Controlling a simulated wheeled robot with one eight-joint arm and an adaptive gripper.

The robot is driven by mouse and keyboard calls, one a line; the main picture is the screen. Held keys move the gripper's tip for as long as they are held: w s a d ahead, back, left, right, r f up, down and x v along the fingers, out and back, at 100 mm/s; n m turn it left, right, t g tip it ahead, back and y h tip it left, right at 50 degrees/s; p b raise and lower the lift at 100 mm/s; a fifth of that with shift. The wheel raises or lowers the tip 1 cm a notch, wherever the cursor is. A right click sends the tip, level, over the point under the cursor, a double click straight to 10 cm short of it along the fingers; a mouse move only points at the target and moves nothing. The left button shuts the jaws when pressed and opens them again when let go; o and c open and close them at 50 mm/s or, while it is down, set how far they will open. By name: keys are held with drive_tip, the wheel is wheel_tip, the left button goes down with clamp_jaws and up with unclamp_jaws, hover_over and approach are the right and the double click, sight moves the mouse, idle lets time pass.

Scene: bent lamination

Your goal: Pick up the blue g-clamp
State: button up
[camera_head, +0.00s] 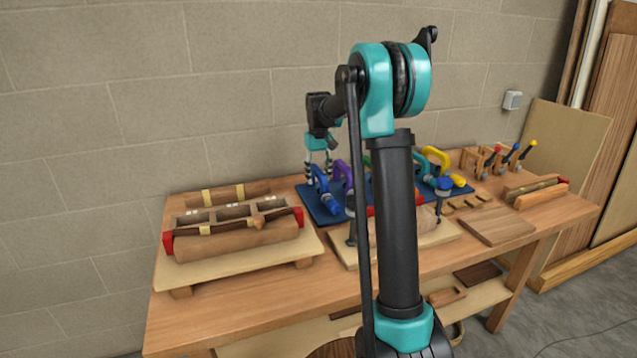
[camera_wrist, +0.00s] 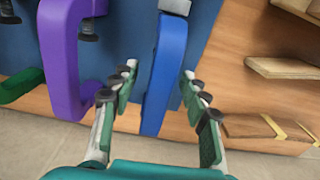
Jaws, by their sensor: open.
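The blue g-clamp (camera_head: 323,188) is at the left end of the dark blue mat (camera_head: 311,207) on the workbench. In the wrist view the blue g-clamp (camera_wrist: 163,75) shows as a long blue bar, with a grey metal part at its top. My gripper (camera_wrist: 159,76) is open, with one finger on each side of the blue bar and visible gaps to both. In the head view my gripper (camera_head: 319,163) hangs over the clamp's upper end. My arm hides part of the mat.
A purple g-clamp (camera_wrist: 62,60) stands close beside the blue one, and a green clamp (camera_wrist: 20,86) is beyond it. A yellow clamp (camera_head: 438,157) is at the mat's right end. A clamped wooden assembly (camera_head: 235,238) is at the left. The wall (camera_head: 240,95) is close behind.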

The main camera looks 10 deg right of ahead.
drive_tip(key=shift+f, duration=0.2)
drive_tip(key=shift+c, duration=0.5)
clamp_jaws()
